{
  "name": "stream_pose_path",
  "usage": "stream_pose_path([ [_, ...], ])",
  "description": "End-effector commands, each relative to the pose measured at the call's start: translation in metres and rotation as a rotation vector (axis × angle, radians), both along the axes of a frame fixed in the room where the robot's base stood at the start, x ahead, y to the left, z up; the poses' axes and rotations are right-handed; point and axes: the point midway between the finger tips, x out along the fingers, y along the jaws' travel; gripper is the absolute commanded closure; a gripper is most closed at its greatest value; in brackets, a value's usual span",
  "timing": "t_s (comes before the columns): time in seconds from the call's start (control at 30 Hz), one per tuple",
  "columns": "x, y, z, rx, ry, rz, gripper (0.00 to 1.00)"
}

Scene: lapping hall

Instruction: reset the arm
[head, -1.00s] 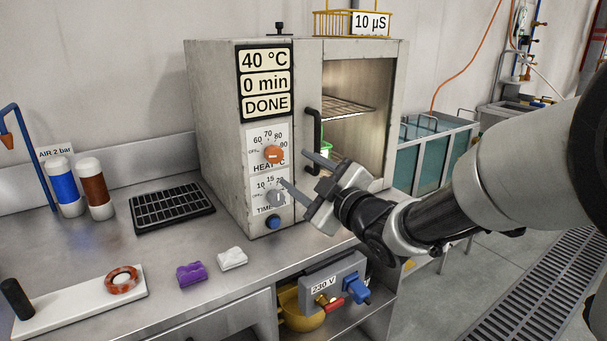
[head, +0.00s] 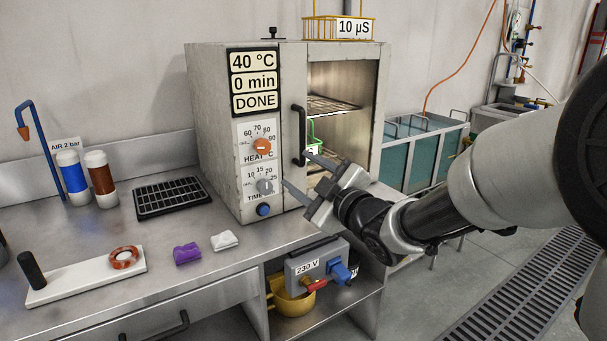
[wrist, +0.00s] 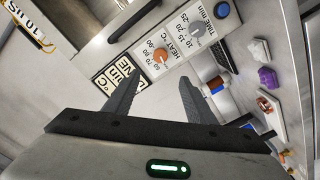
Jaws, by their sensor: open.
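My gripper (head: 296,172) is open, with nothing between its fingers. In the head view it hangs in front of the drying oven (head: 215,130), before the lower part of its front. In the wrist view both fingers (wrist: 160,95) spread apart toward the oven's control panel. The oven's display reads 40 °C, 0 min, DONE. An orange heat knob (head: 262,146) and a grey time knob (head: 265,186) sit below it. The oven chamber at the right shows a wire shelf (head: 335,104) and something green, partly hidden by my gripper.
Blue and brown cylinders (head: 73,177) stand at the left. A 230 V box (head: 316,266) sits below the bench top.

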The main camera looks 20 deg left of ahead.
Motion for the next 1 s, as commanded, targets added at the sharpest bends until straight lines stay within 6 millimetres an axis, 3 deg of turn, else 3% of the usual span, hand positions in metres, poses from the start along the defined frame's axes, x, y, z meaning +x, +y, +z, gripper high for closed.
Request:
stream_pose_path([
  [0.37, 0.0, 0.0, 0.0, -0.001, 0.0, -0.002, 0.5],
  [0.47, 0.004, -0.013, 0.002, -0.018, 0.025, -0.044, 0.5],
  [0.57, 0.01, -0.053, 0.005, -0.058, 0.105, -0.171, 0.5],
  [0.67, 0.007, -0.12, 0.006, -0.087, 0.248, -0.373, 0.5],
  [0.73, -0.008, -0.172, 0.002, -0.082, 0.373, -0.527, 0.5],
  [0.8, -0.033, -0.219, -0.004, -0.058, 0.504, -0.67, 0.5],
  [0.9, -0.081, -0.272, -0.017, 0.001, 0.69, -0.843, 0.5],
  [1.0, -0.13, -0.305, -0.031, 0.068, 0.857, -0.966, 0.5],
])
